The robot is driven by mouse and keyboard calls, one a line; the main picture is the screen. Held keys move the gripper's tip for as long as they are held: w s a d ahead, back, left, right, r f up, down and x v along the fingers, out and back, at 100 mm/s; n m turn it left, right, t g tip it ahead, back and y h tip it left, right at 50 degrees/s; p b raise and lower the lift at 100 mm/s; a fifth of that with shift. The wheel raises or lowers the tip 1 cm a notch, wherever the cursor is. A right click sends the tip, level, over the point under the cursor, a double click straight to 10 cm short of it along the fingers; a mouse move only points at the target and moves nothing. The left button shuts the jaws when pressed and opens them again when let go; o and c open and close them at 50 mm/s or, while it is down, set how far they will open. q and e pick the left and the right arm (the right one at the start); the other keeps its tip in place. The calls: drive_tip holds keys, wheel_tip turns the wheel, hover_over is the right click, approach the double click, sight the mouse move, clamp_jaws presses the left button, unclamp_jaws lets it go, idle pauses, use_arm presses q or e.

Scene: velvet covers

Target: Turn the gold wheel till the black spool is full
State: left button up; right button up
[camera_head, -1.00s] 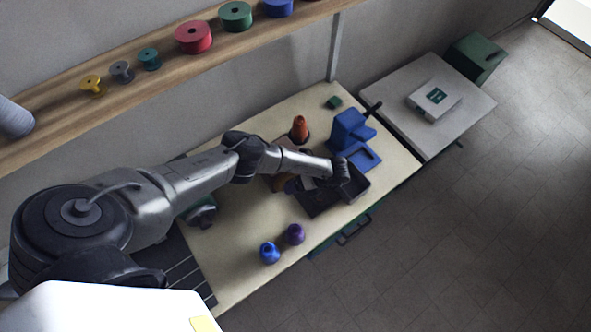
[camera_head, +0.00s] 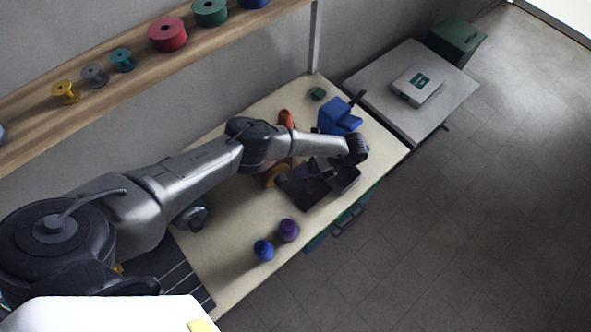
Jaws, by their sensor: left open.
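My left arm reaches in from the left across the pale table (camera_head: 232,262). My left gripper (camera_head: 314,170) is small and dark at the arm's end, over a dark tray (camera_head: 318,199); it is open. The gold wheel (camera_head: 275,174) shows partly below the forearm, to the left of the gripper. The gripper looks apart from it. I cannot make out a black spool; it may be hidden by the arm or lost against the dark tray. My right gripper is not in view.
A blue device (camera_head: 338,117) and an orange cone (camera_head: 286,119) stand behind the forearm. A blue bobbin (camera_head: 263,250) and a purple one (camera_head: 288,230) stand near the front edge. Several coloured spools sit on the wooden shelf (camera_head: 135,83). A grey side table (camera_head: 377,83) stands right.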

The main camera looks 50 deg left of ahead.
use_arm(q)
drive_tip(key=shift+v, duration=2.15)
drive_tip(key=shift+f, duration=0.1)
